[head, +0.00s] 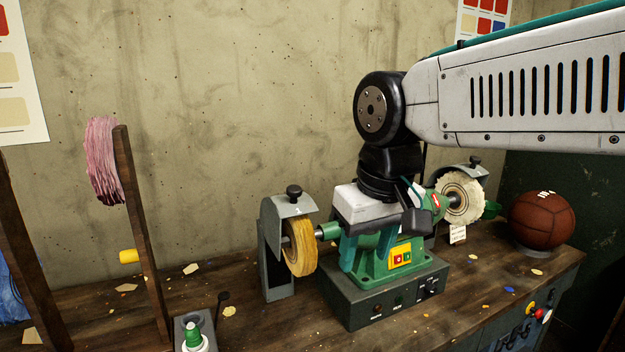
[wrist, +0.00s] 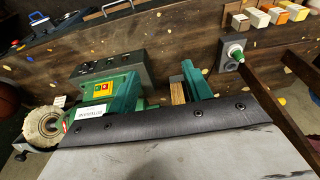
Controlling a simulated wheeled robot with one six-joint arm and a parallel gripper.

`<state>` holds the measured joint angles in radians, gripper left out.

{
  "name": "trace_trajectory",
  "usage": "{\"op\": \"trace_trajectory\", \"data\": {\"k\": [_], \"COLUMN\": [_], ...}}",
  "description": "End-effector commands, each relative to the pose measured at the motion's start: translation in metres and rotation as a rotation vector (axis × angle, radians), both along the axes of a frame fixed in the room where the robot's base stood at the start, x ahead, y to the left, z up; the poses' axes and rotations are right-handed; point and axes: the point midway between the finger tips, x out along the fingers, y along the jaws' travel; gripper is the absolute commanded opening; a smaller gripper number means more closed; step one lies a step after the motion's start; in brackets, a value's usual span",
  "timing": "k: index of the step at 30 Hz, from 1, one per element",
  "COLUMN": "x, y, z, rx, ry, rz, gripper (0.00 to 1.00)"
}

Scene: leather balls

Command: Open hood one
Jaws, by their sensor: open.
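Hood one (head: 286,207) is a grey metal guard with a black knob (head: 294,191) on top and a small "1" on its front. It sits lowered over the top of the yellow wheel (head: 300,247), left of the green machine (head: 405,258). My gripper (head: 367,258) is right of the hood, in front of the machine's middle, pointing down with teal fingers apart and empty. It does not touch the hood.
A second hood (head: 460,170) covers a white fluffy wheel (head: 460,198) on the right. A brown ball (head: 541,220) rests at the right end of the bench. Wooden posts (head: 143,235) and a green-capped bottle (head: 193,338) stand left. Bench space left of hood one is fairly clear.

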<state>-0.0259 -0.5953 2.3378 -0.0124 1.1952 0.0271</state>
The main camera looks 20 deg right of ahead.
Motion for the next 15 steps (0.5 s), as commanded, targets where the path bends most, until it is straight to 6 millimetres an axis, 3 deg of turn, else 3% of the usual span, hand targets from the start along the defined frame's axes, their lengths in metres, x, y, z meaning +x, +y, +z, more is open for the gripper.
{"op": "trace_trajectory", "data": {"k": [1,6,10,15], "x": [0.031,0.116,0.16,0.182], "y": [0.003,0.014,0.022,0.026], "z": [0.02,0.074,0.098,0.105], "rx": [0.0,0.001,0.004,0.007], "ry": [-0.026,-0.116,-0.163,-0.187], "rz": [0.002,0.002,0.003,0.0], "gripper": [0.49,0.49,0.49,0.49]}}
